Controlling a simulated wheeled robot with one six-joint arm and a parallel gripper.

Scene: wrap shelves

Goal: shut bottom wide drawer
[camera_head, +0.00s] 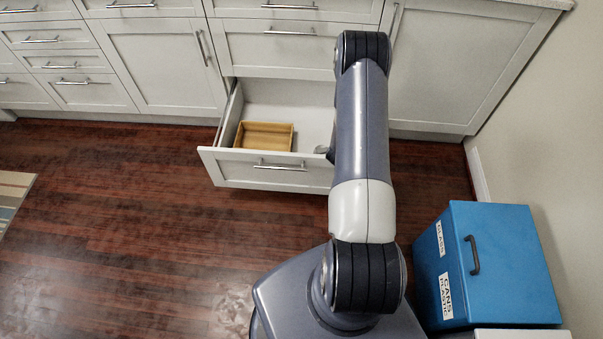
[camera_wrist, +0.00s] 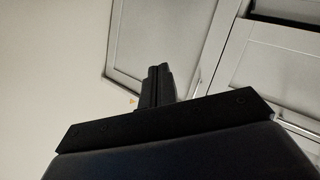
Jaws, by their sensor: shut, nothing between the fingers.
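The bottom wide drawer (camera_head: 277,177) is pulled out from the white cabinet in the head view, low over the floor. A wooden tray (camera_head: 264,135) lies inside it at the left, and a small grey item shows partly beside my arm. The drawer's bar handle (camera_head: 279,166) is on its front. My arm crosses in front of the drawer's right part and hides it. My gripper (camera_wrist: 158,70) is shut and empty in the wrist view, with pale cabinet fronts beyond it. It is hidden in the head view, so its distance from the drawer cannot be told.
A closed wide drawer (camera_head: 285,50) is above the open one. Cabinet doors stand at left (camera_head: 160,60) and right (camera_head: 445,65). A blue recycling box (camera_head: 505,265) stands at the lower right by the wall.

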